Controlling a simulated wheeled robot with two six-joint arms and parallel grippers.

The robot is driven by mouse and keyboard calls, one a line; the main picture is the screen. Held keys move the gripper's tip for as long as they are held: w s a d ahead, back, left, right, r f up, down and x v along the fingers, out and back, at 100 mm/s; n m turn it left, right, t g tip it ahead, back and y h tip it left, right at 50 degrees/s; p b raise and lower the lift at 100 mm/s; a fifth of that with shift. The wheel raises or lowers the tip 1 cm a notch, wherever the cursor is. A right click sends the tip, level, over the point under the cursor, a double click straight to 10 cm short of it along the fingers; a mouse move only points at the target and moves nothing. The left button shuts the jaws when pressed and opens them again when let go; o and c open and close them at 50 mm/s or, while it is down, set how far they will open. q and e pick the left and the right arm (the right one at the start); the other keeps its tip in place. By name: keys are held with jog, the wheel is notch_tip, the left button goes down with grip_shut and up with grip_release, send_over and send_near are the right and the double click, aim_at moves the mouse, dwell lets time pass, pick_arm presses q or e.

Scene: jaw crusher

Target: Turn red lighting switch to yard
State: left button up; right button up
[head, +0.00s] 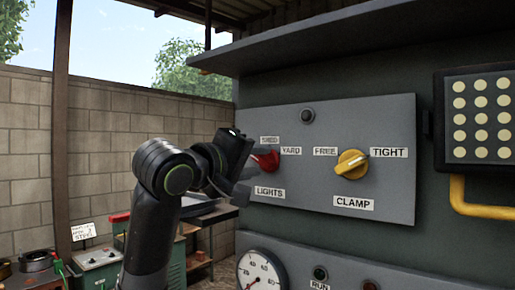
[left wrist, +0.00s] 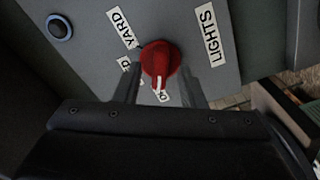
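The red lighting switch (head: 268,160) is a round knob on the grey panel, above the LIGHTS label and left of the YARD label (head: 290,150). In the left wrist view the red knob (left wrist: 160,60) has a white pointer mark aimed down at a partly hidden label starting with "O" (left wrist: 163,97), away from the YARD label (left wrist: 124,27). My left gripper (head: 248,160) is at the knob; its open fingers (left wrist: 160,80) stand on either side of it. Whether they touch it I cannot tell. My right gripper is not in view.
A yellow CLAMP knob (head: 350,164) sits to the right on the same panel (head: 390,196), with a dark button (head: 307,116) above. A round gauge (head: 262,272) is below. A grey ledge (head: 350,38) overhangs the panel. A yellow pipe (head: 480,208) is at right.

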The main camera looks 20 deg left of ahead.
pick_arm(q)
jog(key=shift+w+d, duration=0.2)
jog(key=shift+w, duration=0.35)
grip_shut()
